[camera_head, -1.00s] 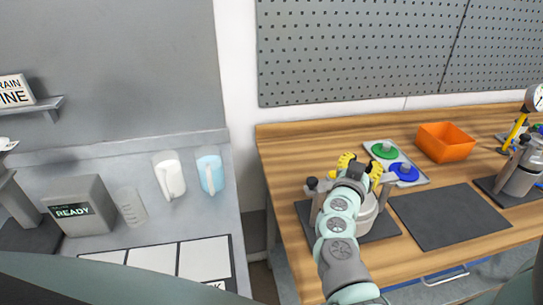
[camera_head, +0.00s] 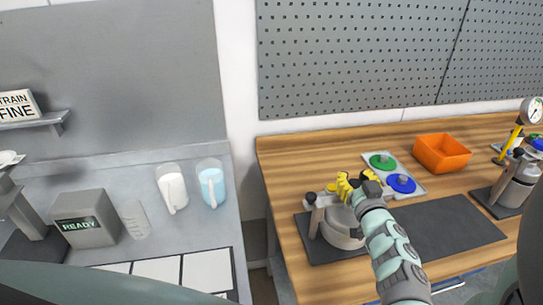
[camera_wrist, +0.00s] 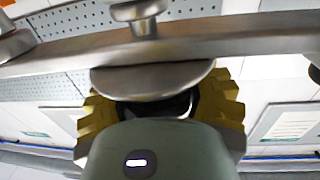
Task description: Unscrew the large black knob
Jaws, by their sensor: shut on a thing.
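The metal drum agitator (camera_head: 343,232) stands on a dark mat near the left end of the wooden bench. My gripper (camera_head: 347,188), with yellow fingers, is at the top of it, and my arm reaches in from the lower right. In the wrist view my gripper (camera_wrist: 160,108) has a yellow finger on each side of a dark round part, which I take as the large black knob (camera_wrist: 205,103). It is mostly hidden by my gripper and a metal disc. A smaller black knob (camera_head: 310,198) sits at the left end of the agitator's bar.
A grey tray with a green lid (camera_head: 382,161) and a blue lid (camera_head: 401,183) lies behind. An orange bin (camera_head: 442,153) is farther right. A second agitator (camera_head: 515,185) stands at the right. The dark mat (camera_head: 450,228) between them is bare.

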